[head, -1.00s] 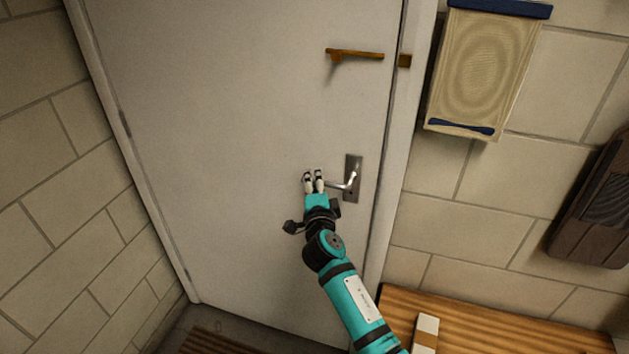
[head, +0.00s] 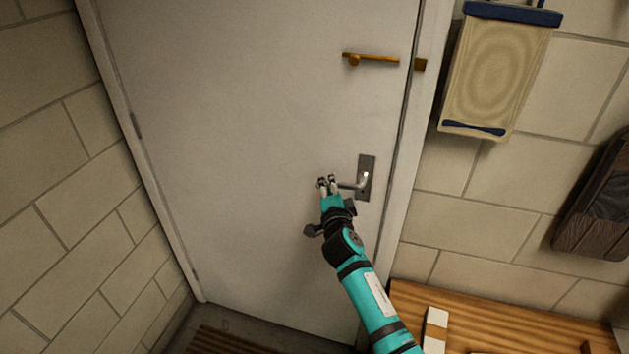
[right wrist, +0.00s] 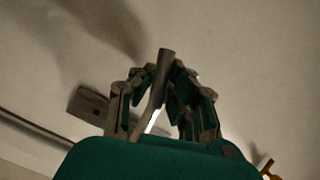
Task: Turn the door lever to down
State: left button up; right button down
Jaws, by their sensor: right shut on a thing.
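The silver door lever (head: 352,185) extends left from its dark metal plate (head: 364,190) on the white door (head: 240,130). It looks close to level, its free end slightly lower in the picture. My right gripper (head: 327,183) is at the lever's free left end, shut on it. In the right wrist view the lever (right wrist: 157,98) runs between the fingers of the gripper (right wrist: 160,78), and the plate (right wrist: 88,105) shows to the left. The fingers partly hide the lever's end. My left gripper is out of view.
A brass latch (head: 372,57) is higher on the door. A beige towel (head: 490,75) and a dark brown item (head: 598,200) hang on the right wall. A wooden bench (head: 490,310) with a white-and-brown block (head: 435,325) stands lower right. The door's left part is clear.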

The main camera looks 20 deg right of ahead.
jog(key=shift+s+a+f+n+g, duration=0.1)
jog(key=shift+f+n+g, duration=0.25)
jog(key=shift+n, duration=0.45)
jog(key=shift+f+n, duration=0.3)
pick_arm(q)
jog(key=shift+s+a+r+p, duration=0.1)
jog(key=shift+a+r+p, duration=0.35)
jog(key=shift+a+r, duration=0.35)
pick_arm(e)
jog(key=shift+s+d+f+n+g+h, duration=0.2)
jog(key=shift+d+f+n+g, duration=0.25)
jog(key=shift+f+n, duration=0.3)
jog(key=shift+s+d+f+n+g+h, duration=0.1)
jog(key=shift+s+d+f+n+g, duration=0.15)
jog(key=shift+d+f+n+g, duration=0.35)
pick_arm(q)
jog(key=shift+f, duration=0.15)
pick_arm(e)
jog(key=shift+a, duration=0.15)
jog(key=c, duration=1.3)
grip_release()
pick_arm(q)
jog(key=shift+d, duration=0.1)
